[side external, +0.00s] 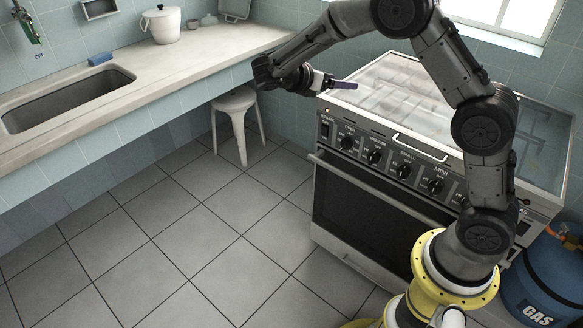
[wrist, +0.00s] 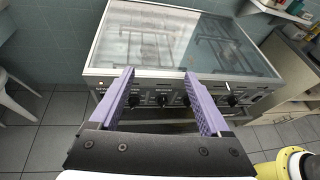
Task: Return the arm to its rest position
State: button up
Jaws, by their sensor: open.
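My gripper (side external: 338,83) is raised near the left front corner of the stove, with my arm arching over from the yellow base. In the wrist view its two purple fingers (wrist: 160,100) are wide apart with nothing between them. The stove (side external: 375,220) stands below and beyond the fingers, its glass lid (wrist: 185,45) down over the burners. A row of black knobs runs along its front panel. In the side view only one purple finger shows clearly. The distance from the fingers to the stove front is hard to tell.
A white stool (side external: 236,112) stands under the counter (side external: 140,90), which has a sink (side external: 65,100), a blue sponge (side external: 101,59) and a white pot (side external: 162,24). A blue gas bottle (side external: 545,280) stands right of the stove. The tiled floor (side external: 190,230) is clear.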

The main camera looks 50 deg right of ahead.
jog(key=s+a+r+m+t+y, duration=0.2)
jog(key=s+r+m+y, duration=0.15)
jog(key=s, duration=0.45)
jog(key=s+a+r+m+t+y, duration=0.1)
jog(key=s+a+r+m+y, duration=0.25)
jog(key=s, duration=0.55)
jog(key=s+a+f+m+t+y, duration=0.4)
jog(key=s+a+m, duration=0.4)
jog(key=a+m, duration=0.2)
jog(key=shift+s+a+t+y, duration=0.2)
jog(key=shift+t+y, duration=0.3)
jog(key=shift+y, duration=0.7)
jog(key=shift+r, duration=0.1)
jog(key=shift+c, duration=0.3)
